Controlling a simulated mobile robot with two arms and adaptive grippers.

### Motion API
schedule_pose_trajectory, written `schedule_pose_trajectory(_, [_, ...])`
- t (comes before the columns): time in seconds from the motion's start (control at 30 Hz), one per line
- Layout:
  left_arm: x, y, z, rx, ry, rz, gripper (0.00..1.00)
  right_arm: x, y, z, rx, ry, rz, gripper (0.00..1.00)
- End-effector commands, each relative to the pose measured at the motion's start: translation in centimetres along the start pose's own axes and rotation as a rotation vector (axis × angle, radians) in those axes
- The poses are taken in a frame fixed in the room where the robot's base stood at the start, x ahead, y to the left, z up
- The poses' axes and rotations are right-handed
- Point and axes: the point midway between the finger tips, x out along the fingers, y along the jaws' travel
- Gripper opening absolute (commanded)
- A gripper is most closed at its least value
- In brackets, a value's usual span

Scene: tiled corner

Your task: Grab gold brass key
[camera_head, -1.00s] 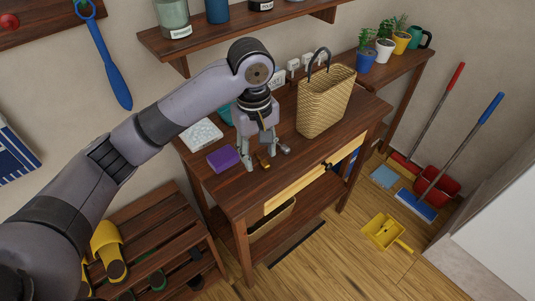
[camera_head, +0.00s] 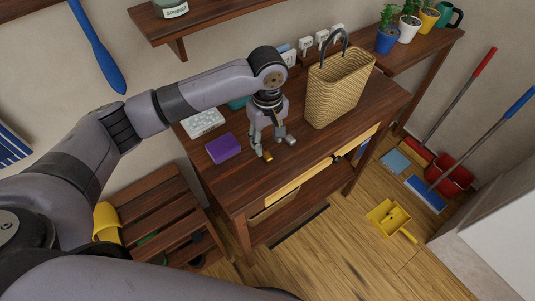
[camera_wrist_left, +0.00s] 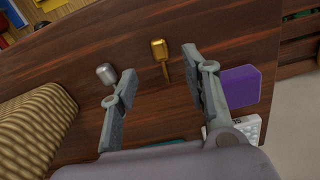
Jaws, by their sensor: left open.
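A small gold brass key (camera_head: 267,156) lies on the dark wooden table (camera_head: 236,190), near its front edge. In the left wrist view the key (camera_wrist_left: 160,49) lies just beyond the space between the fingertips, its shaft pointing back towards the gripper. My left gripper (camera_head: 273,146) is open and points down over the table, close behind the key; its two fingers also show in the left wrist view (camera_wrist_left: 161,70). Nothing is between them. A silver key-like piece (camera_wrist_left: 106,73) lies by the finger on the left of that view. My right gripper is not in view.
A purple block (camera_head: 222,149) and a white patterned box (camera_head: 203,122) lie left of the gripper. A woven basket (camera_head: 338,88) with a dark handle stands close on the right. A wall shelf (camera_head: 205,22) hangs above the table.

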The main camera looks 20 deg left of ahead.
Motion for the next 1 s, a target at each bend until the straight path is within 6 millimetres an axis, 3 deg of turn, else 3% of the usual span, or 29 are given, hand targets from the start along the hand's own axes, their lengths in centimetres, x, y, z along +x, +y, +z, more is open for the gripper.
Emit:
schedule_pose_trajectory(0.1, [0.8, 0.0, 0.0, 0.000, -0.001, 0.000, 0.43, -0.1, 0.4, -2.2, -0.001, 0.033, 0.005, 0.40])
schedule_pose_trajectory(0.23, [1.7, -0.1, 0.0, 0.001, -0.001, -0.002, 0.43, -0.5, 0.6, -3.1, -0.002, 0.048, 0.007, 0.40])
schedule_pose_trajectory(0.53, [5.8, -0.1, -0.1, 0.001, 0.000, -0.001, 0.43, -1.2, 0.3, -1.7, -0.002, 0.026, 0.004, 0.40])
schedule_pose_trajectory(0.8, [6.1, 0.0, -0.1, 0.002, 0.000, 0.000, 0.43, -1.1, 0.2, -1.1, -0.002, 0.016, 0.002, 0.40])
schedule_pose_trajectory(1.0, [6.1, 0.0, -0.1, 0.002, 0.000, 0.000, 0.30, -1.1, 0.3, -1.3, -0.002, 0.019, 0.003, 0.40])
